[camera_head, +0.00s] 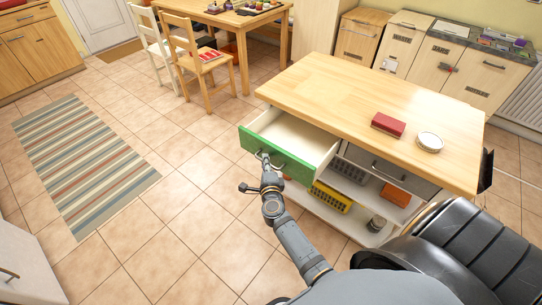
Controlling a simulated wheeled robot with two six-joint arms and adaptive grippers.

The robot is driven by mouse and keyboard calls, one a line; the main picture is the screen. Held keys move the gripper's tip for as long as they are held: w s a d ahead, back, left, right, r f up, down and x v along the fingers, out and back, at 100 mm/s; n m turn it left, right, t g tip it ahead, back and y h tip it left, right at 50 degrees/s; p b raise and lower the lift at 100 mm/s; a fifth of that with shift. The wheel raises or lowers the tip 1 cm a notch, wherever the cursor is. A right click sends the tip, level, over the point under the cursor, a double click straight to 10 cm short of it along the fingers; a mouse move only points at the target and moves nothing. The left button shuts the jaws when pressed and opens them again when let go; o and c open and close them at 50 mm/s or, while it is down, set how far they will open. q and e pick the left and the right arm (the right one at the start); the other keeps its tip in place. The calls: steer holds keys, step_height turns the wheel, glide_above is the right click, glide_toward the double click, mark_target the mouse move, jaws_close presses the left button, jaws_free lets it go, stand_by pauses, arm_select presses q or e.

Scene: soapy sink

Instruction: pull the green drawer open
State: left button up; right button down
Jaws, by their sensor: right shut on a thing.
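The green drawer (292,165) is in the left part of the wooden-topped island, in the middle of the view. It stands pulled out, and its pale inside shows and looks empty. My right gripper (264,158) is at the drawer's green front, shut on its dark handle (279,164). My right arm comes up from the bottom of the view. My left gripper is not in view.
On the island top (340,85) lie a red block (388,124) and a round white tin (430,141). A grey drawer (390,171) is shut beside the green one. Shelves below hold a yellow basket (332,197). The tiled floor to the left is clear, with a striped rug (80,165).

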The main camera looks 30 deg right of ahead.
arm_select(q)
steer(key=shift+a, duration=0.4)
arm_select(e)
steer(key=shift+s+a, duration=0.1)
steer(key=shift+a, duration=0.05)
